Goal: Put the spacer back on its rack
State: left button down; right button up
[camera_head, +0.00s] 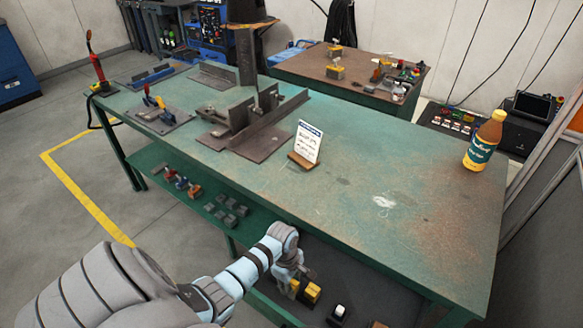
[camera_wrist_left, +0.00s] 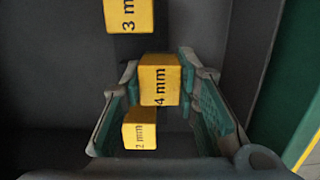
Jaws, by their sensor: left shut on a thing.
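My left gripper (camera_head: 290,272) reaches down at the lower shelf beneath the green table. In the left wrist view its two fingers (camera_wrist_left: 160,82) are shut on the yellow spacer marked 4 mm (camera_wrist_left: 159,86), which sits between the fingertips. A yellow spacer marked 3 mm (camera_wrist_left: 128,14) shows above it, and one marked 2 mm (camera_wrist_left: 139,134) below it. In the head view, yellow blocks (camera_head: 312,292) show beside the gripper; their marks cannot be read there. The rack itself is hard to make out against the dark shelf. My right gripper is not in view.
The green table (camera_head: 400,225) overhangs the shelf area. On it stand a white card (camera_head: 308,143), a bottle (camera_head: 484,140) and a steel fixture (camera_head: 245,125). Clamps (camera_head: 180,183) and dark blocks (camera_head: 228,208) lie on the green lower shelf. A white-topped item (camera_head: 340,311) stands right of the spacers.

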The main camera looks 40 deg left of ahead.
pick_arm(q)
jog(key=shift+f, duration=0.2)
jog(key=c, duration=1.2)
grip_release()
jog(key=shift+r, duration=0.15)
jog(key=r, duration=0.4)
jog(key=a+r, duration=0.1)
jog(key=r, duration=0.6)
jog(key=shift+s+a+r, duration=0.1)
jog(key=shift+a+r, duration=0.1)
jog(key=shift+r, duration=0.15)
jog(key=shift+s, duration=0.1)
